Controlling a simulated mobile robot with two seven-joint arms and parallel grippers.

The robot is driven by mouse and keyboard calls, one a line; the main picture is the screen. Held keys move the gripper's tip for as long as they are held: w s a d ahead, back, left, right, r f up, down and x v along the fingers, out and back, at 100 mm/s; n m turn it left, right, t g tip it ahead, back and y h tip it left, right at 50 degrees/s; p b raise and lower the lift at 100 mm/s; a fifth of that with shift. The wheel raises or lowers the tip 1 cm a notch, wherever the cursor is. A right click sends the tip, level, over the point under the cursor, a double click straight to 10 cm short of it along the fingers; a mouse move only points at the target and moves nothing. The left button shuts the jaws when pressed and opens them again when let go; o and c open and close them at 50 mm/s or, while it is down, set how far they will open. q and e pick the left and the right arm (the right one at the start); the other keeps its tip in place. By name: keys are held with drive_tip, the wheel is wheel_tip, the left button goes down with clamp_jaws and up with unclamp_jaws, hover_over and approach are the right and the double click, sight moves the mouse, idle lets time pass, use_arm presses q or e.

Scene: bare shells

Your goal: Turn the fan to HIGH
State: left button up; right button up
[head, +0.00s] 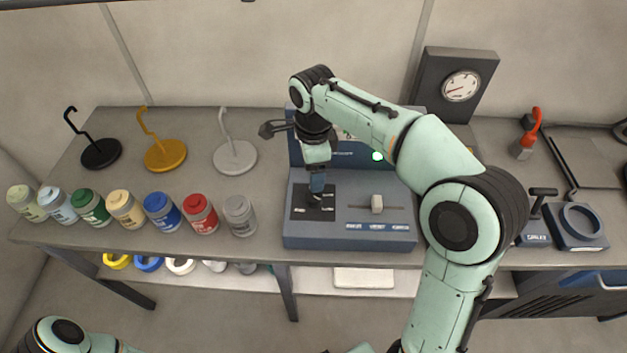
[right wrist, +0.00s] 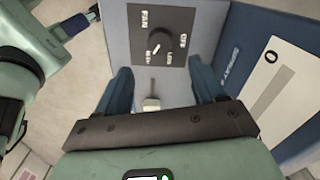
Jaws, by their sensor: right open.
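The fan control is a round black knob (right wrist: 157,46) on a dark square plate lettered FAN in the right wrist view. A pale mark shows on the knob; the small setting words around it are hard to read, so I cannot tell its setting. In the head view the plate (head: 300,212) is on the left of the blue console (head: 345,240), with the knob behind my gripper. My right gripper (head: 317,190) points down over the plate. In the right wrist view its blue fingers (right wrist: 162,85) are apart with the knob beyond them.
A pale slider (head: 377,203) stands right of the plate on the console. A green lamp (head: 377,156) is lit behind. Several paint jars (head: 160,210) and hooked stands (head: 235,157) are at left. A gauge (head: 461,86) stands at the back right.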

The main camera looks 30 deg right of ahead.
wheel_tip(320, 180, up, 4)
drive_tip(key=shift+f, duration=0.1)
idle(0.6)
